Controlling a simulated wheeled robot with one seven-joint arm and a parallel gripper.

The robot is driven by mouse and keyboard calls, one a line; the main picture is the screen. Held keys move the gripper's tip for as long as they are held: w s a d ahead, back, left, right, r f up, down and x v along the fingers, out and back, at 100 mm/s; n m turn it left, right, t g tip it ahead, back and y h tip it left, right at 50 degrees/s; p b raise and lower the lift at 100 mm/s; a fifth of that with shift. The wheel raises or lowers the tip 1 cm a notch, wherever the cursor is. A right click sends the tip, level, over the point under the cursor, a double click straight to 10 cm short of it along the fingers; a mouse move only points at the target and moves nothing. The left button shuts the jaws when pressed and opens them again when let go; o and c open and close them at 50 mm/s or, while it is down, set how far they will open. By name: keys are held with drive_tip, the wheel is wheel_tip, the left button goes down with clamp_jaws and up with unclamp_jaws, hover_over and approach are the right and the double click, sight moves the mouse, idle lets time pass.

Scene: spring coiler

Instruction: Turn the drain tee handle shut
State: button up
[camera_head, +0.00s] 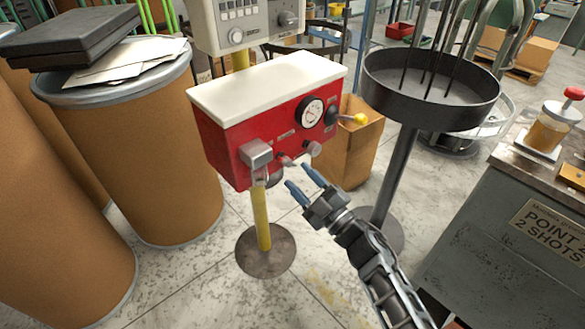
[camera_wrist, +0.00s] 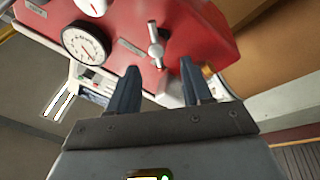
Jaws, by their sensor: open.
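The tee handle (camera_wrist: 155,45) is a small silver crossbar on a short stem, on the red face of the box in the wrist view. It looks small on the lower front of the red box (camera_head: 232,150) in the head view (camera_head: 287,161). My gripper (camera_head: 299,177) is open and empty, just in front of and below the handle. In the wrist view its two blue-grey fingers (camera_wrist: 159,66) point toward the handle, one to each side of it in the picture. I cannot tell how far short of it they are; no contact shows.
A dial gauge (camera_head: 312,112), a grey knob (camera_head: 313,148) and a yellow-tipped lever (camera_head: 359,119) share the box front. A grey latch box (camera_head: 256,153) sits left. A round black tray (camera_head: 430,100) on a post stands right. A brown drum (camera_head: 150,150) stands left.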

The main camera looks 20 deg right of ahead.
drive_tip(key=shift+v, duration=1.6)
drive_tip(key=shift+s+a, duration=0.1)
drive_tip(key=s+a+m+h+p, duration=0.25)
drive_tip(key=s+m, duration=0.25)
drive_tip(key=s, duration=0.8)
drive_tip(key=s+r+m+g+h+p, duration=0.1)
drive_tip(key=s+r+m, duration=0.1)
drive_tip(key=s+r, duration=0.3)
drive_tip(key=s+r+m+g+h+p, duration=0.1)
drive_tip(key=s+r, duration=0.5)
drive_tip(key=s, duration=0.8)
drive_tip(key=s+d+r+m+g+h+p, duration=0.1)
drive_tip(key=s+r+m+g+h+p, duration=0.1)
drive_tip(key=s+r+m, duration=0.3)
drive_tip(key=s+r+g, duration=0.1)
drive_tip(key=s, duration=0.3)
drive_tip(key=shift+s, duration=0.35)
